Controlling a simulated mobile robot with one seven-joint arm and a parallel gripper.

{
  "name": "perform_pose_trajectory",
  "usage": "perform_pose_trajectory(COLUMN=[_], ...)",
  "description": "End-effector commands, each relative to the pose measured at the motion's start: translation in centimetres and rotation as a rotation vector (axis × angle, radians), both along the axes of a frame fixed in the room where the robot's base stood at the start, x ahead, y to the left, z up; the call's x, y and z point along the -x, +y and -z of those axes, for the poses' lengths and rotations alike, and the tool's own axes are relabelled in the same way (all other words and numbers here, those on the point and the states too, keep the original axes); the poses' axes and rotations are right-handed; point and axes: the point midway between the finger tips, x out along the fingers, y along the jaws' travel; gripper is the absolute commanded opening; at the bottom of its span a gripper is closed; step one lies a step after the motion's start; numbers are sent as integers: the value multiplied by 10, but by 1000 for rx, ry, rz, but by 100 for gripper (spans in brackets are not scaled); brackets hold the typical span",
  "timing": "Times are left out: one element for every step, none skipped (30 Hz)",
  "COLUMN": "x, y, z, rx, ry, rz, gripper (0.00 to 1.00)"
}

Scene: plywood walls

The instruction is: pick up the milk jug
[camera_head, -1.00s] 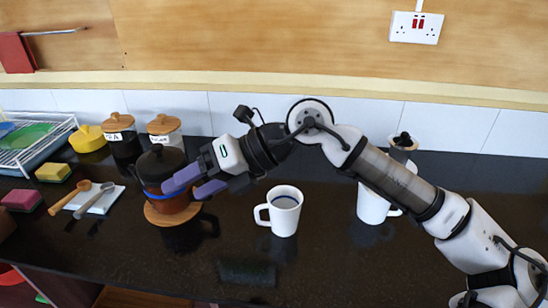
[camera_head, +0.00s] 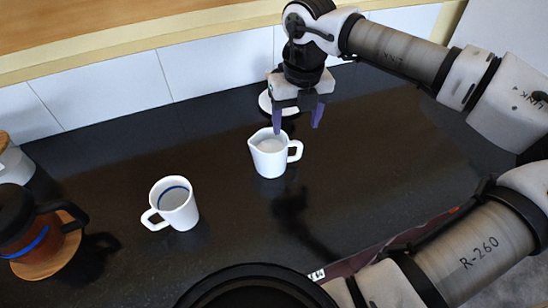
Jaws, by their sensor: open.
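The milk jug (camera_head: 268,158) is a small white jug with a spout on its left and a handle on its right. The left fingertip overlaps the jug's far rim in the picture, and the right fingertip is above and right of the handle. I cannot tell whether the left finger touches the jug.
A white mug (camera_head: 182,212) with a blue line inside stands left of the jug. A dark pot (camera_head: 18,228) is on a wooden coaster (camera_head: 52,262) at the far left. A white round thing (camera_head: 264,103) is partly hidden behind my gripper. The counter right of the jug is clear.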

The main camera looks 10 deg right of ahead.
Motion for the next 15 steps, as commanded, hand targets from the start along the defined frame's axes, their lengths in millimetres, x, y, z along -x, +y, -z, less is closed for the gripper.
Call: perform_pose_trajectory(x=[0,0,0,0,0,0,0,0,0,1,1,2,2,2,3], y=[1,1,1,1,2,2,2,1,1,1,1,1,0,0,0], z=[16,21,26,28,30,32,33,34,37,40,43,49,54,59,65], rx=[-2,-2,-3,-3,-2,-2,-2,-2,-2,-3,-3,-3,-3,-4,-5], ry=[1,1,0,0,-1,-1,-1,-1,-1,0,1,1,1,0,0], rz=[-1,-1,-1,-1,-1,-1,-1,-1,-1,-1,-1,-1,-1,-1,-1], gripper=[65,65,65,65,65,65,65,65,65,65,65,65,65,65,65])
